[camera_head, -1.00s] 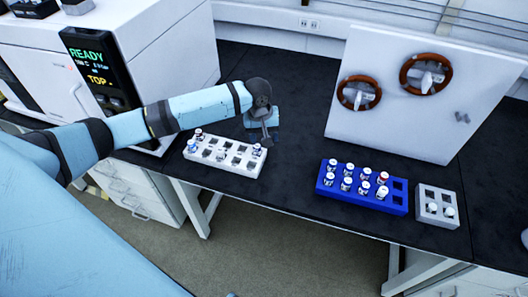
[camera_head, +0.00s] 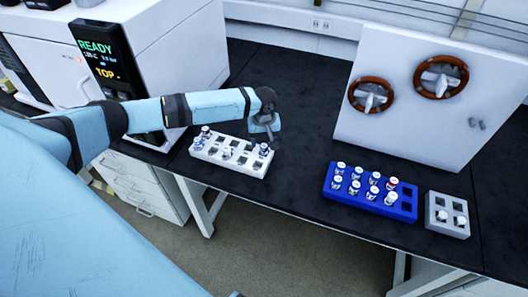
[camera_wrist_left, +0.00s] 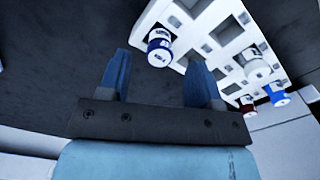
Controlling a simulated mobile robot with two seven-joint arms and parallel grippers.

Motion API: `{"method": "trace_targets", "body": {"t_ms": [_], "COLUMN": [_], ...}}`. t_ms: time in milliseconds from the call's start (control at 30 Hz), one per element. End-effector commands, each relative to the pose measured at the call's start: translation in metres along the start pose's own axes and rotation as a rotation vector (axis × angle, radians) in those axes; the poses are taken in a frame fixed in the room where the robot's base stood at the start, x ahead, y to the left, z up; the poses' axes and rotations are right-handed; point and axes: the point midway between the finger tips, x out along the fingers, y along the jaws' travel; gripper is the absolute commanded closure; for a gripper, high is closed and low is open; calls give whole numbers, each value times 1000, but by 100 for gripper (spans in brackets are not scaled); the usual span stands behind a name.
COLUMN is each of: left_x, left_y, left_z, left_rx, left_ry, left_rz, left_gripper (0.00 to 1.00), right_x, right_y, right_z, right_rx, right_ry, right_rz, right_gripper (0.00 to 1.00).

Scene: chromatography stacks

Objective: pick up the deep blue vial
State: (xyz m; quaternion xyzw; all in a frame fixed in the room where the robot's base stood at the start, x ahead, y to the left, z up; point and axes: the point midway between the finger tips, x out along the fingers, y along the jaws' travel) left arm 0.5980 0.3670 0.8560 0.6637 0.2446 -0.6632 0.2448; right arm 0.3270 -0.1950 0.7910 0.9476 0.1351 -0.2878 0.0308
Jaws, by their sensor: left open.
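The white rack (camera_head: 217,158) stands on the black bench and holds several vials. At its right end is a vial with a blue band (camera_head: 264,150). In the left wrist view a vial with a deep blue band (camera_wrist_left: 159,52) sits at the near edge of the white rack (camera_wrist_left: 210,22), just beyond the fingertips. My left gripper (camera_head: 272,136) is over the rack's right end. In its wrist view the left gripper (camera_wrist_left: 158,72) is open, with nothing between its fingers. My right gripper is not in view.
In the wrist view, a brighter blue-banded vial (camera_wrist_left: 277,95) and a red-marked vial (camera_wrist_left: 247,106) stand farther along the rack. A blue rack (camera_head: 345,199) with several vials and a grey rack (camera_head: 438,222) stand to the right. The bench between racks is clear.

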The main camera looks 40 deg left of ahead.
Motion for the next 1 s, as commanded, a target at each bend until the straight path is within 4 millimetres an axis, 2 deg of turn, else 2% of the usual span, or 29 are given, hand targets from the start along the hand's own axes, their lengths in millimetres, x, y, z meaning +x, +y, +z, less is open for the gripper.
{"method": "trace_targets", "body": {"t_ms": [100,200,467,500,700,733,1000], "left_x": [20,30,35,35,35,35,34], "left_y": [0,0,0,0,0,0,0], "left_z": [0,0,0,0,0,0,0], "left_rx": [-1,-1,0,0,0,0,0], "left_ry": [-1,-1,0,0,0,0,0], "left_rz": [-3,-1,0,0,0,0,0], "left_gripper": [41,41,41,44,90,94,94], "right_x": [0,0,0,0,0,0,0], "right_y": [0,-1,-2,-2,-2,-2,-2], "right_z": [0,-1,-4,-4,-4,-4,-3], "right_rx": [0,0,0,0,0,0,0], "right_ry": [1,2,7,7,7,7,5], "right_rz": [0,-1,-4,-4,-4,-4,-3], "right_gripper": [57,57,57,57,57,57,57]}}
